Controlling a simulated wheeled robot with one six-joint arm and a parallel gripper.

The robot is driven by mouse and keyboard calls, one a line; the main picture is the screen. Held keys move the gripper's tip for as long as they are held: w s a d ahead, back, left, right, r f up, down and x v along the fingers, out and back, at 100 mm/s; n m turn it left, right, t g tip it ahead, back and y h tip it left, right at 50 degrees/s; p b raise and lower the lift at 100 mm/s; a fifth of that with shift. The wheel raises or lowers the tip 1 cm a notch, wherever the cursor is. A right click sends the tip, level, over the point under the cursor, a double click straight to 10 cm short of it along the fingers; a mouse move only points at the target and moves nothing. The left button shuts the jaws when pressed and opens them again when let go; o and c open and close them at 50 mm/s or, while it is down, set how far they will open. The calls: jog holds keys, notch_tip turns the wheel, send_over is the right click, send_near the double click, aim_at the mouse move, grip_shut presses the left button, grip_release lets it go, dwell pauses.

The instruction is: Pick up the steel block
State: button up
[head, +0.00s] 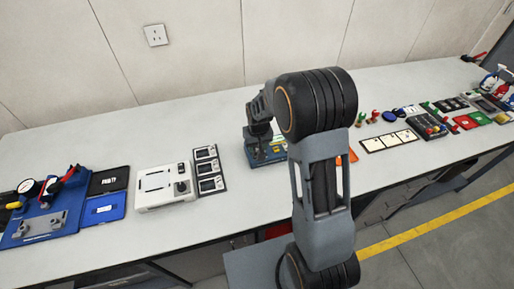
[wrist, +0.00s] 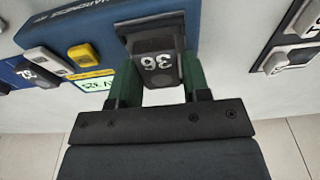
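The steel block (wrist: 158,60) is a dark grey block with a white "36" on its face, seen upside down in the wrist view. It is by the edge of the blue hardness stand (wrist: 85,28). My gripper (wrist: 160,78) has its two green fingers on either side of the block, very close to its sides. I cannot tell whether they press on it or whether the block is lifted. In the head view my gripper (head: 262,143) is low over the blue stand (head: 281,158), and my arm hides the block there.
A grey block marked "32" (wrist: 32,74), a yellow piece (wrist: 83,54) and a small display (wrist: 92,84) are on the stand. A white device (head: 165,188) and a panel of gauges (head: 208,171) stand to the left. White cards (head: 389,141) lie to the right. Bare bench (head: 245,210) lies in front.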

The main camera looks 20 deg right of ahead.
jog(key=c, duration=0.7)
jog(key=shift+r, duration=0.1)
